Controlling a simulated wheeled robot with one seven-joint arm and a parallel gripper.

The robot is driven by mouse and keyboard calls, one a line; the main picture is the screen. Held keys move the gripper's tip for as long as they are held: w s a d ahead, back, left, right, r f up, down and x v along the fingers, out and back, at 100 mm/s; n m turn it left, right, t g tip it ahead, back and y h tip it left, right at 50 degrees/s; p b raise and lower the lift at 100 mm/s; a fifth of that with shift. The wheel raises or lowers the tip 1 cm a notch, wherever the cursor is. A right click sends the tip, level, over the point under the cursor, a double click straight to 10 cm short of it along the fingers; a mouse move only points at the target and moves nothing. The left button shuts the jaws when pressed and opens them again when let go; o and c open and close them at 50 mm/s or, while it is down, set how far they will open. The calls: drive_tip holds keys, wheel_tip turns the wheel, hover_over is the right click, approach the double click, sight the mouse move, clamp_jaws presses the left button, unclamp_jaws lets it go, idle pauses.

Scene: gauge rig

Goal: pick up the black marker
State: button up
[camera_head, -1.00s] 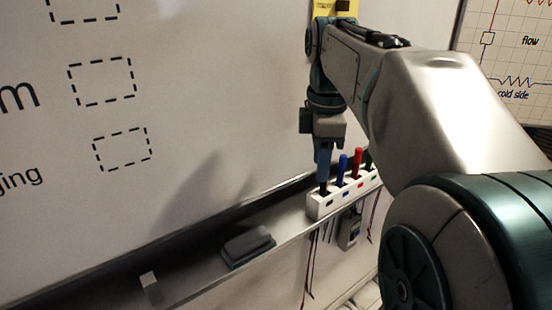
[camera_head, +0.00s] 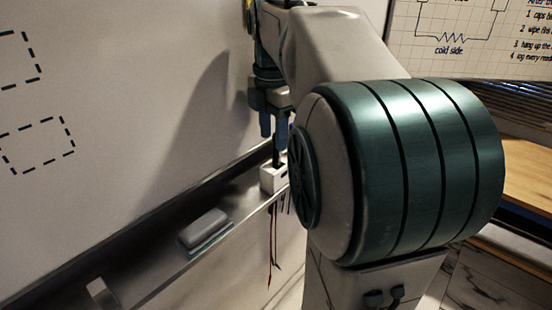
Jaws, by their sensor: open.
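The black marker (camera_head: 276,156) stands upright in the white marker holder (camera_head: 270,179) on the whiteboard's ledge. My gripper (camera_head: 273,137) points down over it, with its two blue fingers apart. The marker's top is at the fingertips, and its lower part shows below them. I cannot tell whether the fingers touch it. The rest of the holder is hidden behind my arm.
A grey eraser (camera_head: 204,230) lies on the ledge (camera_head: 160,262) left of the holder. A small pale block (camera_head: 100,292) is further left. Thin dark and red leads (camera_head: 272,240) hang below the holder. The whiteboard (camera_head: 130,70) rises close behind my gripper.

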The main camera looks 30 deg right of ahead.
sight(276, 154)
drive_tip(key=shift+d+f, duration=0.2)
drive_tip(key=shift+f, duration=1.15)
drive_tip(key=shift+d+f, duration=0.2)
drive_tip(key=shift+f, duration=1.15)
clamp_jaws()
